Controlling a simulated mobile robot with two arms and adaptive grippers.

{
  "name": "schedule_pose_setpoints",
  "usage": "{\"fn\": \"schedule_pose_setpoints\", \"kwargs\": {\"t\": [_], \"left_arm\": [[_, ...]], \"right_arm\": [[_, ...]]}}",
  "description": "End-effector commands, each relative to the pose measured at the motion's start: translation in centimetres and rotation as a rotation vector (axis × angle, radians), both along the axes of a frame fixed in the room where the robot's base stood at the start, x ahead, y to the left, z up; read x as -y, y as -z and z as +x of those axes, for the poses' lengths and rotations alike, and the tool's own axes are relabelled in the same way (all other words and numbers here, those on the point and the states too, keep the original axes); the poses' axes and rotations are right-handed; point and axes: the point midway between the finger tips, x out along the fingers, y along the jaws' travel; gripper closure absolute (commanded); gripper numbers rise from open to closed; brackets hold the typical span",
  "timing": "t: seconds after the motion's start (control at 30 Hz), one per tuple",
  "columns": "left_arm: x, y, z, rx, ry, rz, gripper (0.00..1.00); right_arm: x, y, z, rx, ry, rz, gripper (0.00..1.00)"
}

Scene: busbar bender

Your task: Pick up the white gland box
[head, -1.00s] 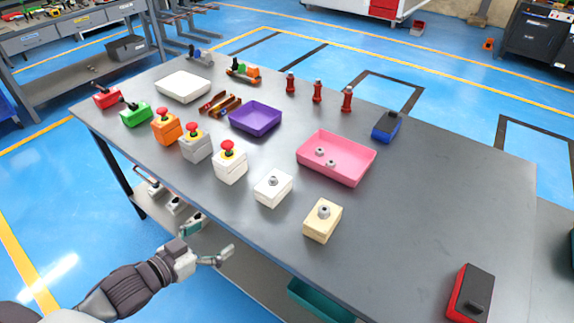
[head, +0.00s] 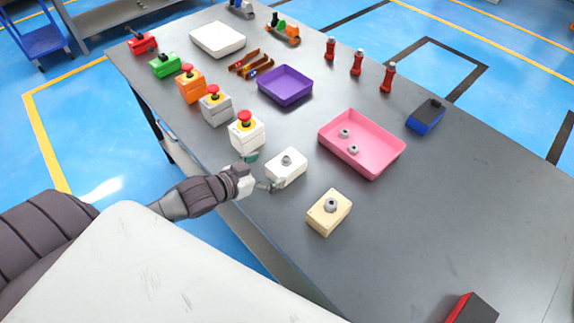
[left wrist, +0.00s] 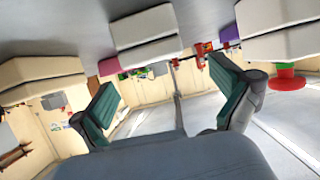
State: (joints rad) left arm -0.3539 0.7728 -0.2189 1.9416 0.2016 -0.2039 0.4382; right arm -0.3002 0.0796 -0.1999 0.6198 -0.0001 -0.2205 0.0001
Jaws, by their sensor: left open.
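The white gland box (head: 291,173), with a grey gland on top, stands on the table near its front edge. In the left wrist view, which is upside down, it hangs at top centre (left wrist: 146,38), ahead of the fingers and between their lines. My left gripper (head: 263,171) is open at the table's front edge, its two teal-padded fingers spread on the near side of the box. The gap between the fingers is empty in the left wrist view (left wrist: 163,80). I cannot tell whether a finger touches the box. My right gripper is not in view.
A white box with a red button (head: 247,134) stands to the left of the gland box, and a beige gland box (head: 328,214) to the right. A pink tray (head: 380,158) with two glands lies behind.

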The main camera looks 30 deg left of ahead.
Motion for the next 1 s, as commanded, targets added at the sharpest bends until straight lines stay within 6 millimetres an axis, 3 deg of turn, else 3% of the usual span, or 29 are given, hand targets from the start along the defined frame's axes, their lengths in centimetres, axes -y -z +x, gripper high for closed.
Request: {"fn": "schedule_pose_setpoints", "kwargs": {"t": [0.33, 0.6, 0.9, 1.0], "left_arm": [[0.9, 1.0, 2.3, 0.0, -0.001, -0.001, 0.0], [2.3, 2.7, 5.4, 0.001, 0.0, -0.001, 0.0], [2.4, 3.1, 5.8, -0.001, 0.001, 0.0, 0.0], [2.4, 3.1, 5.8, -0.001, 0.001, 0.0, 0.13]], "right_arm": [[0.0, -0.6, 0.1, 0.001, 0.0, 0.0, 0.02], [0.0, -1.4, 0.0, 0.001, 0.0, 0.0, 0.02], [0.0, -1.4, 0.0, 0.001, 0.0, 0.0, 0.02], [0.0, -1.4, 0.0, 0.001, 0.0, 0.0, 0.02]]}}
